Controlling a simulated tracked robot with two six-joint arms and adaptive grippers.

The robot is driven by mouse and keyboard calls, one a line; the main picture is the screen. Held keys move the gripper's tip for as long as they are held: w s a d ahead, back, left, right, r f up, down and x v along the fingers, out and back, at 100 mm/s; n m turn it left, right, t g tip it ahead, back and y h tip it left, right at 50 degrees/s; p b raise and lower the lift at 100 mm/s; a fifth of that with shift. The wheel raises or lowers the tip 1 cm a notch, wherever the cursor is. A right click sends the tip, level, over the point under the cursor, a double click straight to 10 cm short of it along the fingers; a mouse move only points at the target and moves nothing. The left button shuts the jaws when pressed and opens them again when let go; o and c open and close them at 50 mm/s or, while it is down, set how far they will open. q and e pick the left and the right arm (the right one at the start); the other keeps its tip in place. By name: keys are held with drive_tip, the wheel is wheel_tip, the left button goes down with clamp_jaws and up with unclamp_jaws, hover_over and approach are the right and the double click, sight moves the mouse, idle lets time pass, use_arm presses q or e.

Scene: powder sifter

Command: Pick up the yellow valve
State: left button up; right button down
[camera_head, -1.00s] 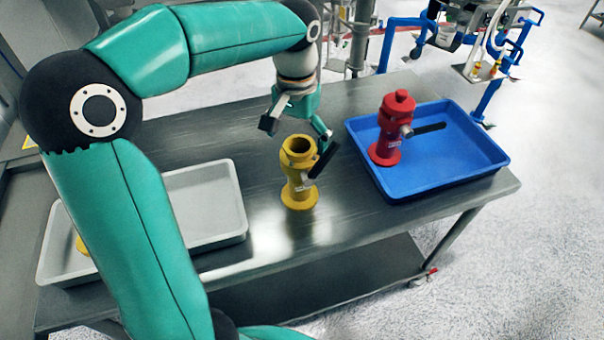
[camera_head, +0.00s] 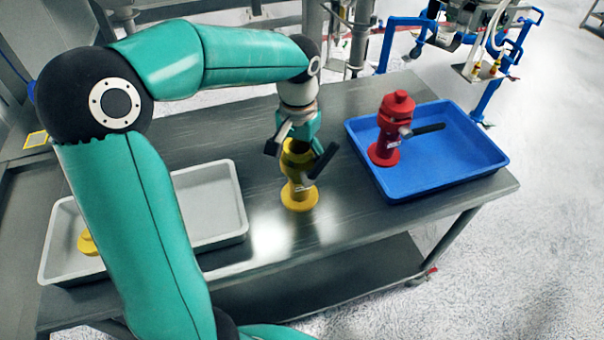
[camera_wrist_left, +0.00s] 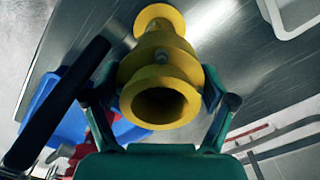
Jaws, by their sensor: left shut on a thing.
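The yellow valve (camera_head: 299,193) stands upright on the metal table, between the grey tray and the blue tray, with its black handle (camera_head: 322,162) toward the right. My left gripper (camera_head: 297,153) is above it, with its fingers down on both sides of the valve's upper part, shut on it. In the left wrist view the valve (camera_wrist_left: 163,75) shows its round open end toward the camera, between the two fingers (camera_wrist_left: 160,98). The black handle (camera_wrist_left: 55,105) lies to the left there. My right gripper is in neither view.
A red valve (camera_head: 388,130) stands in the blue tray (camera_head: 450,180) at the right. The grey tray (camera_head: 222,205) at the left holds a yellow piece (camera_head: 87,243), partly hidden by my left arm. The table (camera_head: 345,215) is bare around the yellow valve.

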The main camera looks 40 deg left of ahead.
use_arm(q)
drive_tip(key=c, duration=0.5)
drive_tip(key=shift+o, duration=0.2)
drive_tip(key=shift+r, duration=0.15)
